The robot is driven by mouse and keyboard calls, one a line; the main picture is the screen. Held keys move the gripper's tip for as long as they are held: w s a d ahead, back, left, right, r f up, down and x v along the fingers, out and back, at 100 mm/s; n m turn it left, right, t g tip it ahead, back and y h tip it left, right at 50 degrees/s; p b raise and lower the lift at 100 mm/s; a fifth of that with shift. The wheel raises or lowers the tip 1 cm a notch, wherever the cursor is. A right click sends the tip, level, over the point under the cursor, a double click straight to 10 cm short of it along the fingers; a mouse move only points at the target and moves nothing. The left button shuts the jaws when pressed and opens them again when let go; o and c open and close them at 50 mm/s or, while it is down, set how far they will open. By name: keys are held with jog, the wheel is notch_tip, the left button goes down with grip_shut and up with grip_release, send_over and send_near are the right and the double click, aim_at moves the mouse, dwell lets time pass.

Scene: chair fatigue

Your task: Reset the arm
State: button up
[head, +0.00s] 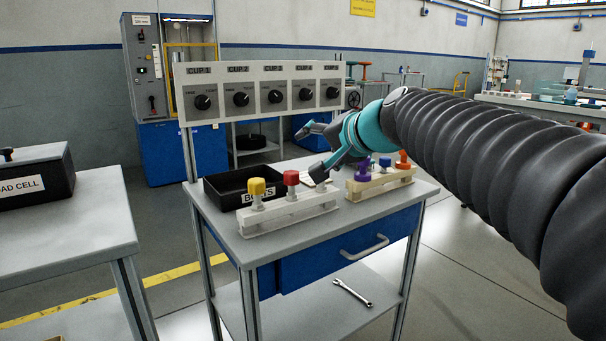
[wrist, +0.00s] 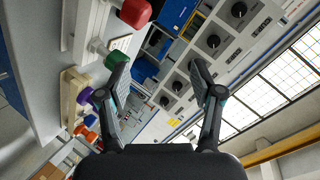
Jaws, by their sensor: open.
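My gripper (head: 311,150) is at the end of my arm in the head view, above the back middle of the workbench (head: 330,222). Its dark fingers are spread apart with nothing between them. They also show apart in the wrist view (wrist: 157,75). The lower finger is in front of the white rack's right end in the head view. A green-topped piece (wrist: 116,59) shows beside the left finger in the wrist view; it is hidden in the head view. I cannot tell if the finger touches it.
A white rack (head: 290,215) holds yellow (head: 257,187) and red (head: 291,177) pieces. A cream rack (head: 380,184) holds purple, blue and orange pieces. A black bolts tray (head: 223,192) sits left; a dial panel (head: 258,85) stands behind. A wrench (head: 352,292) lies on the lower shelf.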

jog(key=s+d+f+n+g+h+p, duration=0.1)
jog(key=s+d+f, duration=0.3)
jog(key=s, duration=0.5)
jog(key=s+d+f+n+g+h+p, duration=0.2)
jog(key=s+d+f+h+p, duration=0.1)
jog(key=s+f, duration=0.6)
jog(key=s+d+f+n+g+h+p, duration=0.2)
jog(key=s+d+f, duration=0.4)
jog(key=s, duration=0.4)
jog(key=shift+f+g+h, duration=0.3)
jog(key=shift+h, duration=0.3)
jog(key=shift+c, duration=0.3)
